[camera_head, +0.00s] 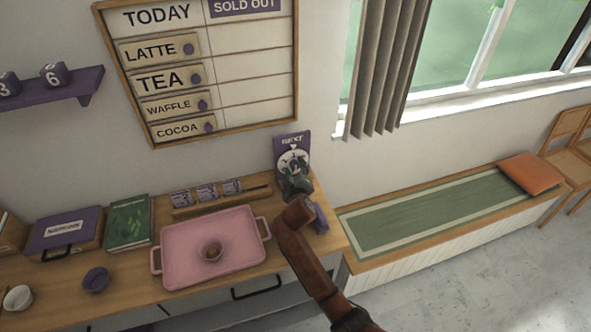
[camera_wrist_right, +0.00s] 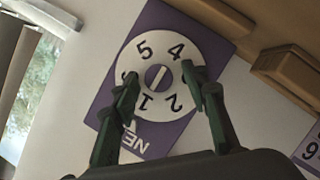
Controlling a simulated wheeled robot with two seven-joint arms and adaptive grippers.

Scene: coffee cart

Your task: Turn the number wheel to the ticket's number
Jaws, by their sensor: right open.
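The number wheel (camera_head: 292,161) is a white disc on a purple board (camera_head: 293,139) marked NEXT, standing at the right end of the counter by the wall. In the right wrist view the wheel (camera_wrist_right: 157,58) shows 5, 4, 2 and 1, with a slotted knob at its centre. The 1 lies on the side toward the NEXT lettering, which appears upside down there. My right gripper (camera_wrist_right: 162,84) is open, its fingers in front of the wheel on either side of the knob, covering other digits. I cannot tell whether they touch it. My left gripper is out of view.
A pink tray (camera_head: 184,270) holding a small round brown item is on the counter. Several purple-and-white cards (camera_head: 207,192) stand in a wooden rack behind it. A purple object (camera_head: 320,218) is beside my right arm. A green book (camera_head: 130,220) is to the left.

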